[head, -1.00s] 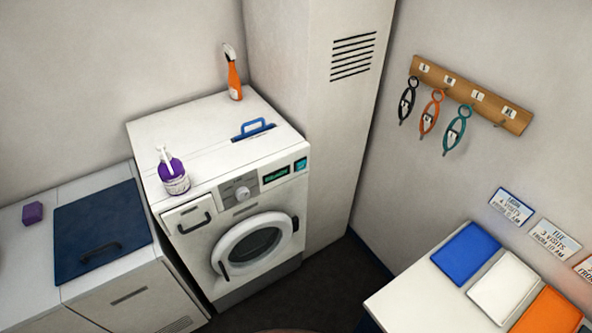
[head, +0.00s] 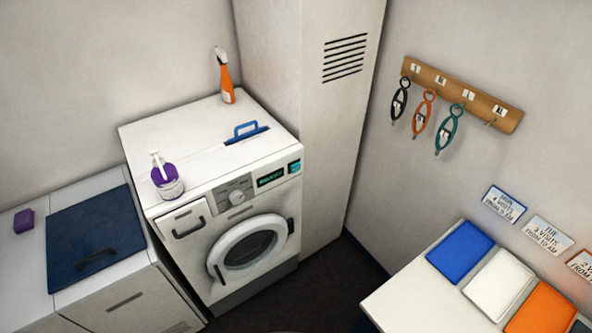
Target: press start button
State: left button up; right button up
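A white front-loading washing machine (head: 185,235) stands left of centre against the wall. Its round door (head: 249,250) looks shut. The control panel along its top front edge has a round dial (head: 236,197), a dark display (head: 271,178) with green text, and a small teal-lit panel or button (head: 294,167) at the right end. I cannot read which control is the start button. Neither of my grippers shows in the head view.
A purple pump bottle (head: 166,180) and an orange spray bottle (head: 226,78) stand on the machine, with a blue handle (head: 246,131) on its top. A tall cabinet (head: 340,130) stands right of it. A counter with coloured pads (head: 499,284) is at lower right. Dark floor (head: 325,275) lies between.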

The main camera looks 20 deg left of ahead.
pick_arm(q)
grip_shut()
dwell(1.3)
